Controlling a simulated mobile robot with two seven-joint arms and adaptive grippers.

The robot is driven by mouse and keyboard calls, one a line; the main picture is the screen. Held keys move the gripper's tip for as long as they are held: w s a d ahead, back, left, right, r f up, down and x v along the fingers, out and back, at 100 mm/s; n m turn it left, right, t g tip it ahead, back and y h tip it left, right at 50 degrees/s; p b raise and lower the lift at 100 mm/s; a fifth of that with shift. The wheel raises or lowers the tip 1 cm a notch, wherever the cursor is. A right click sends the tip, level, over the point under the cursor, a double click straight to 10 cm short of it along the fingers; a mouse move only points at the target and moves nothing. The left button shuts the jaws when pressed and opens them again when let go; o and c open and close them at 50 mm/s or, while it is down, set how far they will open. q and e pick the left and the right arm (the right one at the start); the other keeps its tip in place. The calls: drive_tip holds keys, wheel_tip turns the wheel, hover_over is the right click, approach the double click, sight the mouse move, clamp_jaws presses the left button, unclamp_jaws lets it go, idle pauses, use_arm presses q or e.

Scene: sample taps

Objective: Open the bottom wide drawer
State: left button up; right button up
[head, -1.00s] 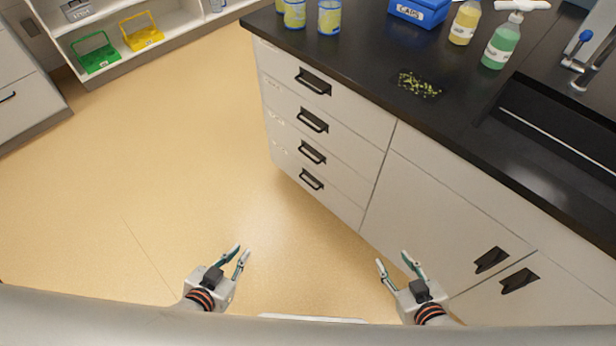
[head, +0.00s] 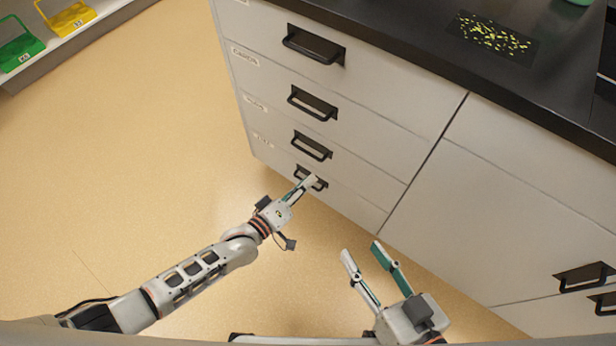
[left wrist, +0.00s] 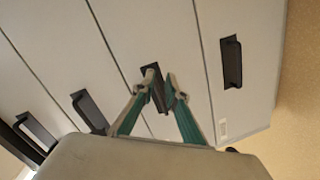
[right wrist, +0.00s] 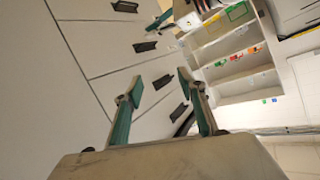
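The bottom drawer (head: 338,190) is the lowest of a light grey stack and is shut. Its dark bar handle (head: 301,172) is partly covered by my left fingers in the head view. In the left wrist view this handle (left wrist: 232,62) lies right of the fingers, nearest the floor. My left gripper (head: 311,182) is partly open, with a narrow gap between its fingertips. In the left wrist view its fingertips (left wrist: 161,80) line up with the handle one drawer higher (left wrist: 157,92). I cannot tell whether they touch anything. My right gripper (head: 362,250) is open and empty, before the cabinet.
Three more shut drawers with bar handles stand above, the top handle (head: 313,45) highest. A cabinet door (head: 510,210) is to the right, under the black counter (head: 400,45). The floor (head: 130,140) at left is clear. Shelves show in the right wrist view (right wrist: 235,75).

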use_arm(q)
drive_tip(key=w+a+f+n+y+b, duration=0.1)
drive_tip(key=w+a+f+n+b, duration=0.15)
drive_tip(key=f, duration=0.65)
drive_tip(key=w+a+f+n+b, duration=0.15)
drive_tip(key=f+n+b, duration=0.25)
drive_tip(key=f, duration=0.5)
drive_tip(key=b+x, duration=0.1)
drive_tip(key=x, duration=0.1)
drive_tip(key=b+x, duration=0.1)
drive_tip(key=x, duration=0.4)
drive_tip(key=shift+w+r+b, duration=0.2)
drive_tip(key=shift+r+b, duration=0.15)
drive_tip(key=shift+b, duration=0.05)
clamp_jaws()
use_arm(e)
drive_tip(key=a+f+m, duration=0.1)
drive_tip(key=m, duration=0.1)
drive_tip(key=a+f+m, duration=0.1)
drive_tip(key=a+m, duration=0.1)
drive_tip(key=a+f+m, duration=0.1)
drive_tip(key=a+m, duration=0.1)
drive_tip(key=shift+w+f, duration=0.1)
drive_tip(key=shift+w, duration=0.2)
